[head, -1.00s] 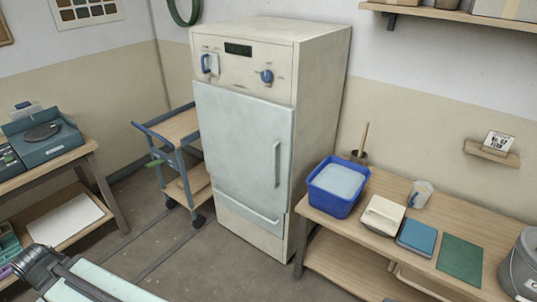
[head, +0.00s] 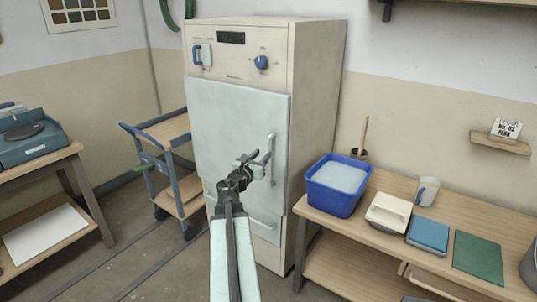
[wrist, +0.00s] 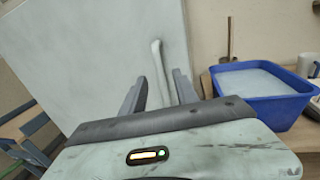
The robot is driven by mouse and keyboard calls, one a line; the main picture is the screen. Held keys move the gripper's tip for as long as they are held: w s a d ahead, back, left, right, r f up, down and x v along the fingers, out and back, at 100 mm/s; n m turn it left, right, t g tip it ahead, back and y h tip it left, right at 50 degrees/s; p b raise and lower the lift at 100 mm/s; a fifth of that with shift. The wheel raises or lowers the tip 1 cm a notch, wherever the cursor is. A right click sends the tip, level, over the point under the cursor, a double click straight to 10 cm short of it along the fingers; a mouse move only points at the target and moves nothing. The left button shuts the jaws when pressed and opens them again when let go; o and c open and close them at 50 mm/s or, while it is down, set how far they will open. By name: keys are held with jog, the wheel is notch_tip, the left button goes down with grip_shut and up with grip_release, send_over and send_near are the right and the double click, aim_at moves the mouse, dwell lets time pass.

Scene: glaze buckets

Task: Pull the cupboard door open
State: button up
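The cupboard is a tall cream cabinet with a pale blue-grey door (head: 232,125), which is shut. The door's upright handle (head: 271,160) is on its right side; in the wrist view the handle (wrist: 161,70) rises between my two fingers. My gripper (head: 262,160) is open in front of the door, with its fingers on either side of the handle. A gap shows between each finger and the handle in the wrist view (wrist: 158,92). I cannot tell how deep the handle sits between the fingers. A lower drawer handle (head: 262,220) is partly behind my arm.
A wooden bench at the right holds a blue tub (head: 337,187), a white lidded box (head: 388,213) and a mug (head: 426,191); the tub is close to the cupboard's right side. A blue-framed trolley (head: 172,165) stands left of the cupboard. Floor in front is open.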

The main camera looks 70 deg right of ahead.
aim_at(268, 147)
jog(key=d, duration=0.7)
jog(key=shift+s+d, duration=0.15)
jog(key=shift+d, duration=0.25)
grip_shut()
jog(key=shift+a, duration=0.1)
dwell(0.9)
